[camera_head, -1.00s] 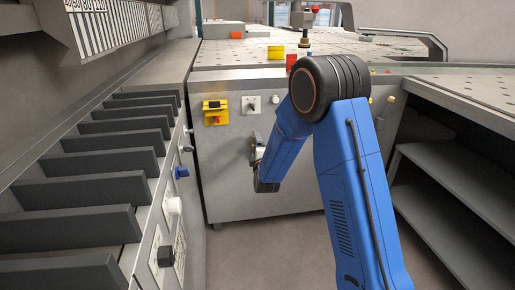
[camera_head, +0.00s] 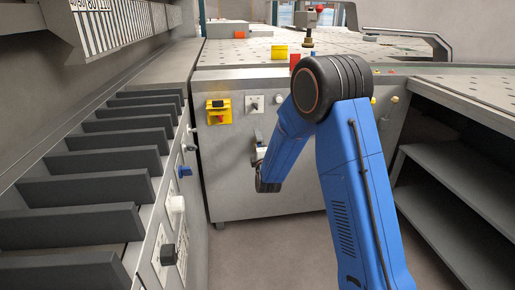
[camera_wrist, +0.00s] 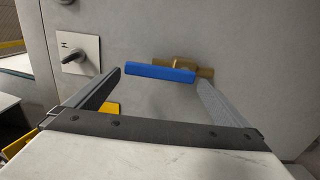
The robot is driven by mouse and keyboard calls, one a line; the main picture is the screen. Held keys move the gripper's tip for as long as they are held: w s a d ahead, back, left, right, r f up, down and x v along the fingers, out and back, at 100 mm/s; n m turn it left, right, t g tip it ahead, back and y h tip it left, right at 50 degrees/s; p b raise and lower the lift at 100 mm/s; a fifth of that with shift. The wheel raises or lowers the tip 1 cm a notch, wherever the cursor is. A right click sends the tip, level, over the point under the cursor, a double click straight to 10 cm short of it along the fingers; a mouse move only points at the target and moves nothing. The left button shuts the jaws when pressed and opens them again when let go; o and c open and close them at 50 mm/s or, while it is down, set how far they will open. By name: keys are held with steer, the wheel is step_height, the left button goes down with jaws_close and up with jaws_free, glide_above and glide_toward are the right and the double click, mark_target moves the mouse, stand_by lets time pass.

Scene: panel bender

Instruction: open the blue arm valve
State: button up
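The blue valve handle (camera_wrist: 160,73) shows in the wrist view as a flat blue bar lying nearly level across a brass valve body (camera_wrist: 185,65) on a grey panel. My gripper (camera_wrist: 159,77) is open, with one dark finger on each side of the blue handle. The fingertips are near the handle's two ends; I cannot tell whether either one touches it. Nothing is held. In the head view my blue arm reaches down towards the front panel, and my gripper is mostly hidden behind it. I cannot make out the brass valve there.
A rotary switch on a white plate (camera_wrist: 78,52) is left of the valve. A yellow switch box (camera_head: 219,111) is on the front panel (camera_head: 228,180). A slatted bed (camera_head: 120,139) with side knobs lies at left, a shelf unit (camera_head: 440,165) at right. Floor shows between.

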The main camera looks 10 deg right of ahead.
steer(key=s, duration=1.7)
steer(key=shift+s, duration=0.25)
steer(key=s+d+r+m+g+y, duration=0.1)
steer(key=s+d+r+m+g, duration=0.25)
steer(key=s+m, duration=0.2)
steer(key=s+d+r+m+g+y, duration=0.1)
steer(key=s+d+r+m+g, duration=0.2)
steer(key=s, duration=0.4)
steer(key=s+d+r+m+g, duration=0.1)
steer(key=s+d+m+g, duration=0.1)
steer(key=s, duration=0.7)
steer(key=s+d+r+m+g+h, duration=0.1)
steer(key=s+m, duration=0.3)
steer(key=s, duration=0.6)
steer(key=s+d+r+m+g+h, duration=0.1)
steer(key=s+d+m+g, duration=0.2)
steer(key=s, duration=0.7)
steer(key=shift+d+r+m+g, duration=0.2)
steer(key=shift+d+m+g, duration=0.15)
steer(key=shift+d, duration=0.2)
